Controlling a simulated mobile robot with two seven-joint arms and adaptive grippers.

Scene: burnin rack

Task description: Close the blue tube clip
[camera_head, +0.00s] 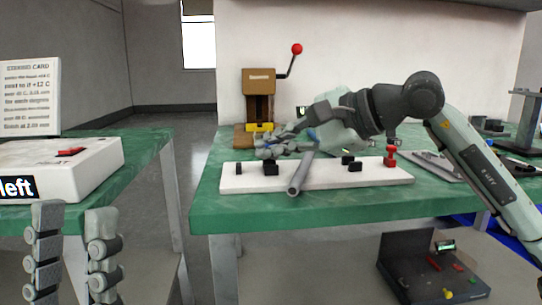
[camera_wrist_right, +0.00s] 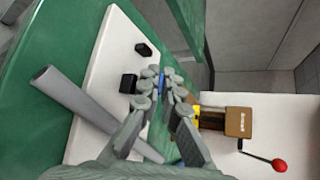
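My right gripper (camera_head: 264,150) is over the far left part of the white board, with its fingers drawn close together. In the right wrist view its fingertips (camera_wrist_right: 160,72) have a small blue piece, the blue tube clip (camera_wrist_right: 162,85), in the narrow gap between them. The fingers hide most of the clip, so its jaw is hard to make out. A grey tube (camera_head: 300,174) slants across the board beside the gripper; it also shows in the right wrist view (camera_wrist_right: 88,107). My left gripper (camera_head: 74,240) is open and empty at the lower left, off the tables.
The white board (camera_head: 335,178) on the green table (camera_head: 225,207) carries black blocks (camera_head: 271,168) and a red clip (camera_head: 390,155). Behind stands a brown box (camera_head: 259,82) with a red-knobbed lever (camera_head: 297,49). A white box (camera_head: 60,168) stands on the left table, across a gap.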

